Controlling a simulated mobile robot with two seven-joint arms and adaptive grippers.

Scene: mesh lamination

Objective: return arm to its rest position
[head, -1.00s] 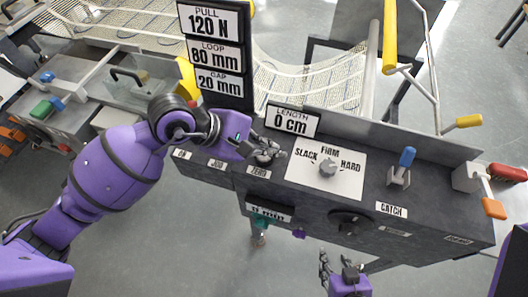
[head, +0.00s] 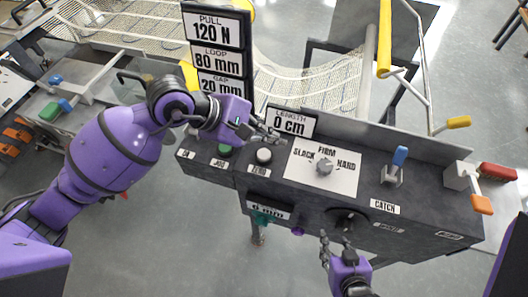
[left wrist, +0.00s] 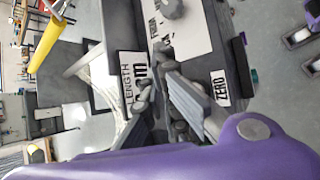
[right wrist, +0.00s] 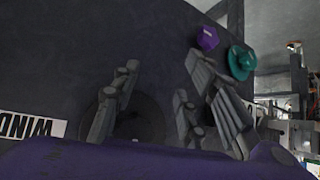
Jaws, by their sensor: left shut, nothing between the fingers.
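My left gripper (head: 266,138) is shut and empty. It hangs above the console, just behind the white ZERO button (head: 264,156) and in front of the LENGTH sign (head: 290,122), which reads 0 cm. The left wrist view shows its fingers (left wrist: 155,82) close together, with the ZERO label (left wrist: 220,88) to their right. My right gripper (head: 337,243) is at the console's front face, by a dark round knob (head: 346,221). In the right wrist view its fingers (right wrist: 162,68) are spread, with the dark disc (right wrist: 148,120) between and behind them. Contact cannot be told.
The PULL sign (head: 212,30) stands behind my left arm. Open floor (head: 160,245) lies in front.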

